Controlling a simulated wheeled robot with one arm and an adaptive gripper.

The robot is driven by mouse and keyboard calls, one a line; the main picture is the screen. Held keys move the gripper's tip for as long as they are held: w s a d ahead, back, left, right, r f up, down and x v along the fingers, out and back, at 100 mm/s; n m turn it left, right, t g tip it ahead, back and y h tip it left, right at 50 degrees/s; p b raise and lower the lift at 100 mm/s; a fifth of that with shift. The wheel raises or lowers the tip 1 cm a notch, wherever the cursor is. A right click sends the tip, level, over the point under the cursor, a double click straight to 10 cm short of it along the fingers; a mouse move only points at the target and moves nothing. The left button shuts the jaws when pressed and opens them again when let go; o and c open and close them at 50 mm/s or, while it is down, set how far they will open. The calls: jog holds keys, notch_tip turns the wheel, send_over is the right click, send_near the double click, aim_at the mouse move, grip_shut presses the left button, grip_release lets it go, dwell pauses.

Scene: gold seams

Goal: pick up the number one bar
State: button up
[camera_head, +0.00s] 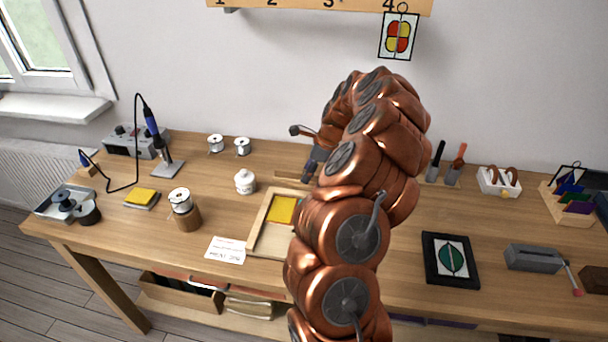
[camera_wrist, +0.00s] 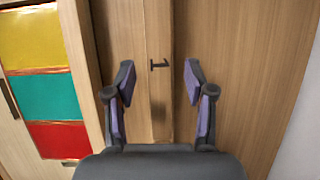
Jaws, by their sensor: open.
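The number one bar (camera_wrist: 160,35) is a narrow light-wood strip marked with a dark "1". In the wrist view it runs up the middle of the picture. My gripper (camera_wrist: 158,82) is open, one purple-padded finger on each side of the bar, with gaps to both. Nothing is held. How far above the bar the fingertips are is hard to tell. In the head view my gripper (camera_head: 310,172) points down at the back of the bench, partly hidden by my arm. A strip of wood (camera_head: 288,174) shows beside it there.
A shallow wooden tray (camera_head: 257,222) with a yellow panel (camera_head: 283,209) lies in front; the wrist view shows yellow, teal and red panels (camera_wrist: 42,98). A small white jar (camera_head: 245,182) stands left. A numbered rail (camera_head: 300,5) hangs on the wall, with a stained-glass piece (camera_head: 398,36) below its 4.

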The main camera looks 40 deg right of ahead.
jog(key=shift+f, duration=0.25)
dwell(0.4)
jog(key=shift+c, duration=0.2)
grip_shut()
